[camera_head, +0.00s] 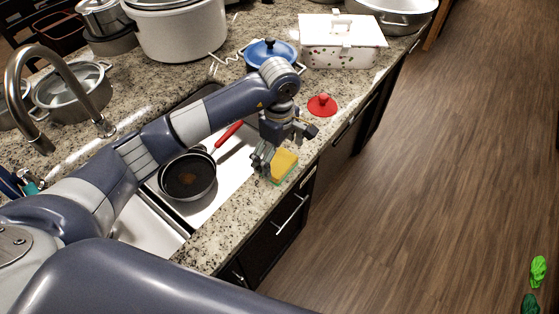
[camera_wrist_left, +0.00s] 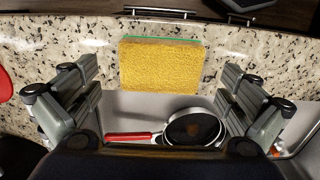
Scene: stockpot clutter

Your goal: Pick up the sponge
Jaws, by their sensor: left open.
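The sponge (camera_head: 284,165) is yellow with a green layer and lies on the granite counter's front strip, beside the sink. In the left wrist view the sponge (camera_wrist_left: 160,65) shows its yellow face, centred ahead of the jaws. My left gripper (camera_head: 266,168) is open, just left of the sponge in the head view. In the wrist view the left gripper's fingers (camera_wrist_left: 160,108) are wide apart with nothing between them; I cannot tell whether one touches the sponge. My right gripper is not in view.
A black pan (camera_head: 187,176) with a red handle sits in the white sink (camera_head: 225,180). A red lid (camera_head: 322,105) stands farther along the counter (camera_head: 245,226). A blue pot (camera_head: 268,52) and a white casserole (camera_head: 342,55) stand behind. A faucet (camera_head: 50,70) rises at left.

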